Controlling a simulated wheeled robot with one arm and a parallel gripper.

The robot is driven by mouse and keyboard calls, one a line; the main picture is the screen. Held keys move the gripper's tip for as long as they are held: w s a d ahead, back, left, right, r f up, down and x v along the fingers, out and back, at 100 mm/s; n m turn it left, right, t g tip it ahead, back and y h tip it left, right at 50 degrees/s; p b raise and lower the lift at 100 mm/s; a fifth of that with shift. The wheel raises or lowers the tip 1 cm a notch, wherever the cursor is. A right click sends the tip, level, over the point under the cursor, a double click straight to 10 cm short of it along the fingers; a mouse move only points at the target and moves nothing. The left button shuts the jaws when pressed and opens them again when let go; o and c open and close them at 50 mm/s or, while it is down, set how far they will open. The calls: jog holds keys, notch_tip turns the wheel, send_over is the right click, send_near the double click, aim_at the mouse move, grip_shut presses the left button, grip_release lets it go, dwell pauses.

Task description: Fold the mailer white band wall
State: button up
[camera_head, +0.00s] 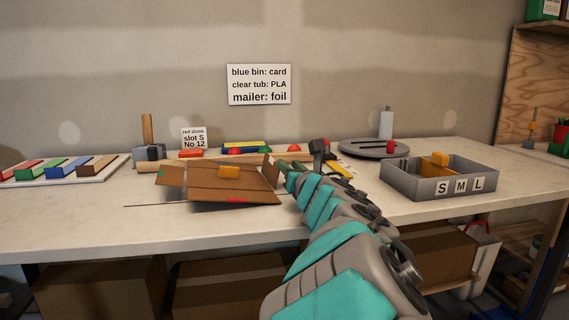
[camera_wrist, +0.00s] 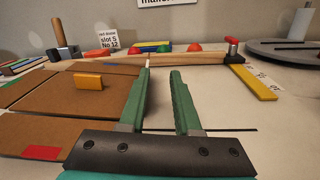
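The mailer (camera_head: 205,185) is a brown cardboard blank with raised flaps, lying on the workbench left of my arm. It also shows at the left of the wrist view (camera_wrist: 60,100), with a red mark (camera_wrist: 42,153) on its near flap. A small orange block (camera_head: 229,171) sits on it. A narrow pale strip (camera_wrist: 148,63) shows by my left fingertip; I cannot tell whether it is the white band wall. My gripper (camera_wrist: 162,74) is open, with green fingers apart and nothing seen between them. It is at the mailer's right side; the left finger hides part of that edge.
A grey bin marked S M L (camera_head: 436,186) stands at the right. A round grey turntable (camera_head: 370,150) is behind it. A wooden bar (camera_wrist: 195,61) and a red-topped clamp (camera_wrist: 232,49) lie beyond my fingers. Bare bench shows right of my gripper.

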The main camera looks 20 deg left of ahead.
jog(key=shift+w+a+f, duration=0.15)
jog(key=shift+w+f, duration=0.1)
jog(key=shift+f, duration=0.4)
jog(key=c, duration=0.3)
jog(key=shift+a, duration=0.25)
grip_shut()
jog(key=shift+r, duration=0.25)
jog(key=shift+d+r, duration=0.15)
jog(key=shift+o, duration=1.5)
grip_release()
